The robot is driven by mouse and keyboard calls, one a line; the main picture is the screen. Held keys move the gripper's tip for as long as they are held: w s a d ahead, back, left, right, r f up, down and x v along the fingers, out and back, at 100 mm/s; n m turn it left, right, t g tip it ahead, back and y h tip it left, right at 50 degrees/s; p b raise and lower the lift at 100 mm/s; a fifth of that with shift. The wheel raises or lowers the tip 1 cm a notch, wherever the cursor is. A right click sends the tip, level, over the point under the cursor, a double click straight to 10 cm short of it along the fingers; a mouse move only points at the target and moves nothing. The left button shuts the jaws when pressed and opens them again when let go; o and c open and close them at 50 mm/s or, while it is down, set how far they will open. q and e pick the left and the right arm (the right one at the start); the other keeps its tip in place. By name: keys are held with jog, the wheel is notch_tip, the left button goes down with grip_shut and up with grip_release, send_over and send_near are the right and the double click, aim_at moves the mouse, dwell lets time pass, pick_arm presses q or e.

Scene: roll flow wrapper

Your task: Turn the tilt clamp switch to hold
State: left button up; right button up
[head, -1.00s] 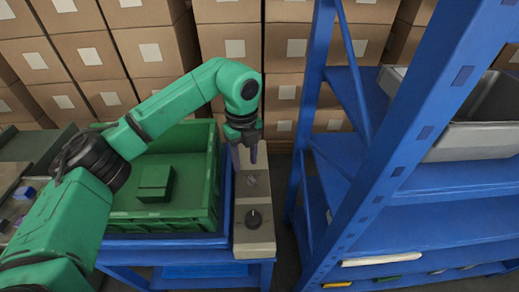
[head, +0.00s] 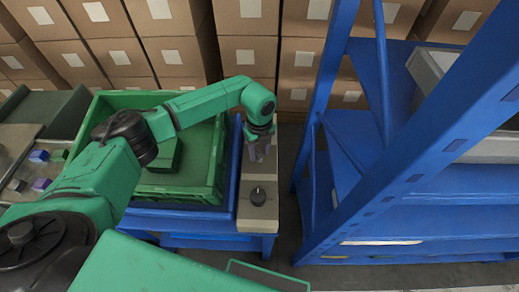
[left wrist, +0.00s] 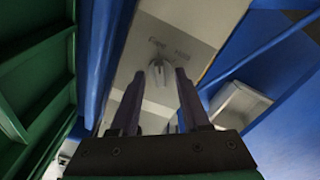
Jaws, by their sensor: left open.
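A narrow beige control panel (head: 262,215) stands on the right side of the blue stand. A round black knob (head: 258,196) sits on its near part. My left gripper (head: 258,158) points down over the panel, behind this knob in the picture, open and empty. In the left wrist view, a small grey switch (left wrist: 158,72) on the panel shows between and beyond the open left fingers (left wrist: 158,85). Small lettering is printed above it; the left word looks like "Free", the right one is too blurred to read. I cannot tell whether it is the black knob. My right gripper is not in view.
A green crate (head: 170,190) stands left of the panel with a green block (head: 165,155) inside. A blue shelf rack (head: 385,160) rises on the right, with a narrow gap between. Cardboard boxes (head: 150,55) are stacked behind.

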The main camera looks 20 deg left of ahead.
pick_arm(q)
jog(key=shift+f, duration=0.15)
jog(key=shift+c, duration=0.3)
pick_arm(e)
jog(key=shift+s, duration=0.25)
pick_arm(q)
grip_shut()
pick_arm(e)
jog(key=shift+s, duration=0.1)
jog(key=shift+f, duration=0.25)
pick_arm(q)
jog(key=m+b, duration=0.2)
jog(key=shift+f+m, duration=0.1)
jog(key=shift+m, duration=0.3)
jog(key=m+b, duration=0.2)
jog(key=m, duration=0.1)
jog(key=shift+m, duration=0.4)
jog(key=m+b, duration=0.2)
jog(key=m, duration=0.1)
jog(key=shift+w+m, duration=0.1)
jog(key=shift+m, duration=0.3)
jog(key=shift+m+b, duration=0.4)
jog(key=shift+m, duration=0.2)
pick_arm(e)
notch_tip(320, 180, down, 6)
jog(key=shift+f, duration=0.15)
pick_arm(q)
jog(key=shift+r+m, duration=0.2)
jog(key=shift+m, duration=0.1)
